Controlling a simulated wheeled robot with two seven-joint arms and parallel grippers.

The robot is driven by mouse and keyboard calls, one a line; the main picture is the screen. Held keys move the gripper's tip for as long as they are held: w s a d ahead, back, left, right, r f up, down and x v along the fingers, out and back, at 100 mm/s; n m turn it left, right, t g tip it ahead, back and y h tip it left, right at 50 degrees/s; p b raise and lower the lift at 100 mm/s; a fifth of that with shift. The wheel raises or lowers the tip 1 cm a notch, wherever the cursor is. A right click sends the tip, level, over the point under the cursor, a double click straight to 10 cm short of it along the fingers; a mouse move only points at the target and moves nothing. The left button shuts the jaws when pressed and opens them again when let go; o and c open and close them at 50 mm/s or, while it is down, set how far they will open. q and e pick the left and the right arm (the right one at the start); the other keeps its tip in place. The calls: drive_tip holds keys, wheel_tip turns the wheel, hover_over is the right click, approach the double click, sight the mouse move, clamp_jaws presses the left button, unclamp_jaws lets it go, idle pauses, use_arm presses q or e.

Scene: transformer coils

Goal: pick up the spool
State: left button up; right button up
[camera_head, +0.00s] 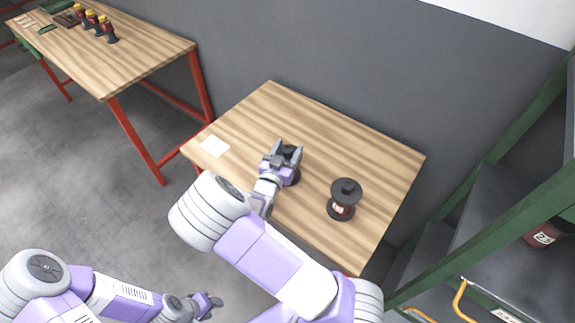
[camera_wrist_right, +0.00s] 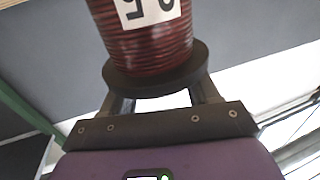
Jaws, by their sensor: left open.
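One dark spool (camera_head: 292,152) stands on the wooden table, mostly hidden by my right gripper (camera_head: 284,154). The wrist view shows its reddish-brown winding (camera_wrist_right: 150,45), a white label and a dark round flange close in front of the palm. The right fingers (camera_wrist_right: 160,98) run apart on either side behind that flange. Their tips are hidden there, so I cannot tell whether they press on the spool. A second dark spool (camera_head: 343,200) stands upright to the right, apart from the gripper. My left gripper (camera_head: 208,304) is open and empty, low over the floor.
Another table (camera_head: 130,50) at the upper left bears several small spools (camera_head: 102,28). A green-framed shelf (camera_head: 490,205) stands close on the right.

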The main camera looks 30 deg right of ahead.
clamp_jaws()
drive_tip(key=shift+r, duration=0.15)
